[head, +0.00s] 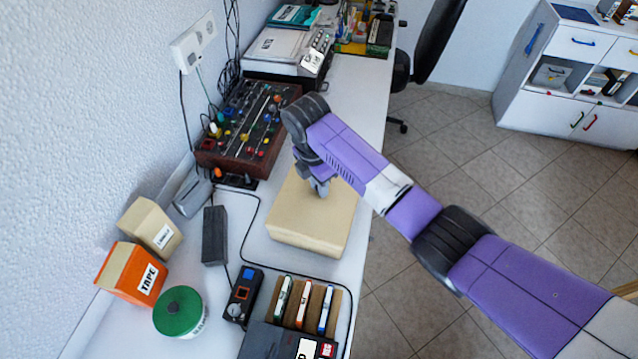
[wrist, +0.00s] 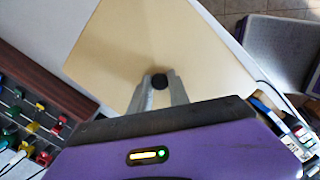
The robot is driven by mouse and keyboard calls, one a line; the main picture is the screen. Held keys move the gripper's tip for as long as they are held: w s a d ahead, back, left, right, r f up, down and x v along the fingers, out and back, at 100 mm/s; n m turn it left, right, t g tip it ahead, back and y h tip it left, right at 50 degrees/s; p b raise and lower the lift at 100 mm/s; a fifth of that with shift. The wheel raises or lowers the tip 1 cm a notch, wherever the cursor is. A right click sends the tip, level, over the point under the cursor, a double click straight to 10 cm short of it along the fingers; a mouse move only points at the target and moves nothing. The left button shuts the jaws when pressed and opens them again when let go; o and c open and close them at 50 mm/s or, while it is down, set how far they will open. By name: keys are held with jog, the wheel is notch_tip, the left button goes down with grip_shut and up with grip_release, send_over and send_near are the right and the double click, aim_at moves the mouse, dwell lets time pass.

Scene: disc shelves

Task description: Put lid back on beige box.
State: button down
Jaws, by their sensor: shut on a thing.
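The beige box (head: 308,229) stands on the white desk, near its right edge. In the head view the beige top surface lies on the box, and I see no clear gap between lid and box. My gripper (head: 321,190) points down at the middle of the lid. My arm hides part of the box's far right side.
A dark red control panel (head: 247,128) stands behind the box. A grey block (head: 214,235), an orange tape box (head: 133,273), a green-lidded round tin (head: 179,311) and a rack of markers (head: 304,303) stand left and in front. The desk's right edge drops to the tiled floor.

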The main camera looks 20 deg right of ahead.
dwell(0.9)
jog(key=c, duration=0.7)
grip_release()
jog(key=shift+r+p, duration=0.15)
jog(key=shift+p, duration=0.25)
jog(key=shift+r+p, duration=3.3)
jog(key=shift+r, duration=0.1)
grip_shut()
